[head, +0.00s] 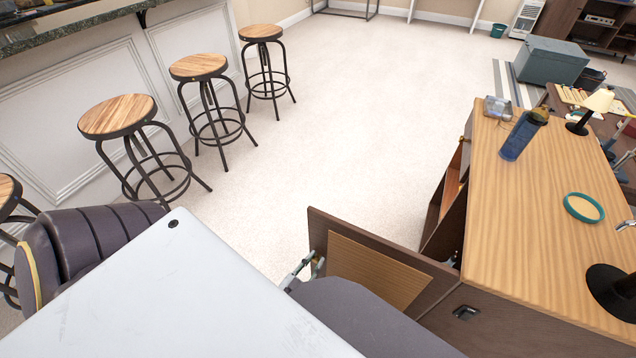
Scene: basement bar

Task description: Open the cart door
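The cart (530,185) is a wooden cabinet with a light striped top at the right. A dark-framed door (375,272) with a light wood panel stands swung out from its near left side. A second brown panel (447,205) stands out at an angle farther along the same side.
Several bar stools (120,116) line the counter (70,30) at the left. The pale carpet between stools and cart is clear.

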